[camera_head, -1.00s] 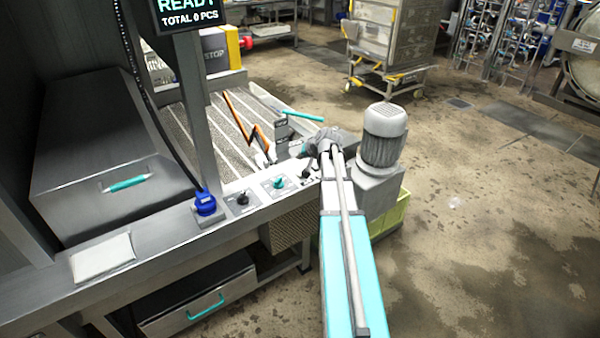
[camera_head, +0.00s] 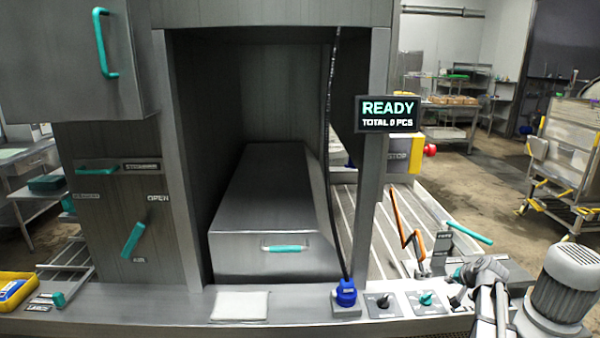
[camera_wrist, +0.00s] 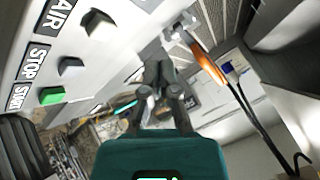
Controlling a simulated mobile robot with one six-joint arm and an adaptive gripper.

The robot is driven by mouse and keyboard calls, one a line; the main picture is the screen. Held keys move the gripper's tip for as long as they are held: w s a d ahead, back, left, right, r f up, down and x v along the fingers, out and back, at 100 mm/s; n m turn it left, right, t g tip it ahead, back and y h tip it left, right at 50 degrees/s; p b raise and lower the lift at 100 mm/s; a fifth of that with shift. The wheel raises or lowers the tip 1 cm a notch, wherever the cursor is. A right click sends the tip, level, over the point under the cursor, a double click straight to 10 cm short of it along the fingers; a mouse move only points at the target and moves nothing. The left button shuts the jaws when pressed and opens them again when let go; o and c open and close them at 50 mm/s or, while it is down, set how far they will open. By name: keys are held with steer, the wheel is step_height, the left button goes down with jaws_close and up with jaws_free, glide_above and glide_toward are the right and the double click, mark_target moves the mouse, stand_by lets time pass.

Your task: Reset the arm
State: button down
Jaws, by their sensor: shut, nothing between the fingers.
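My arm shows at the lower right of the head view, with my gripper (camera_head: 462,274) beside the right end of the control ledge. It is small and partly hidden by my wrist there. In the wrist view my gripper (camera_wrist: 158,72) has its dark fingers together, with nothing between them. The fingers point past a light panel with AIR, STOP and START labels (camera_wrist: 30,75) at the left. An orange lever (camera_wrist: 208,65) lies right of the fingertips, apart from them in the picture.
A grey motor (camera_head: 565,285) stands right of my arm. The ledge carries knobs (camera_head: 425,298), a blue connector (camera_head: 346,293) and a white pad (camera_head: 239,306). A metal hood (camera_head: 270,215) and a READY screen (camera_head: 388,113) stand behind. Floor is open at the back right.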

steer(key=s+a, duration=0.1)
steer(key=a, duration=0.3)
steer(key=s+a+n+g, duration=0.1)
steer(key=a, duration=0.3)
steer(key=s+a+n+g+y+p, duration=0.1)
steer(key=a, duration=0.3)
steer(key=shift+a+f, duration=0.1)
steer(key=shift+f, duration=0.2)
steer(key=s+a+n+g+h+p, duration=0.1)
steer(key=s+a+n+g, duration=0.1)
steer(key=s+a, duration=0.6)
steer(key=s+a+n+g+h+p, duration=0.1)
steer(key=s+a+n+g+p, duration=0.1)
steer(key=s+a, duration=0.7)
steer(key=a+n+g, duration=0.1)
steer(key=a+g, duration=0.1)
steer(key=a, duration=0.2)
steer(key=shift+a+r+g, duration=0.15)
steer(key=shift+a+g, duration=0.15)
steer(key=shift+a, duration=0.1)
stand_by(1.1)
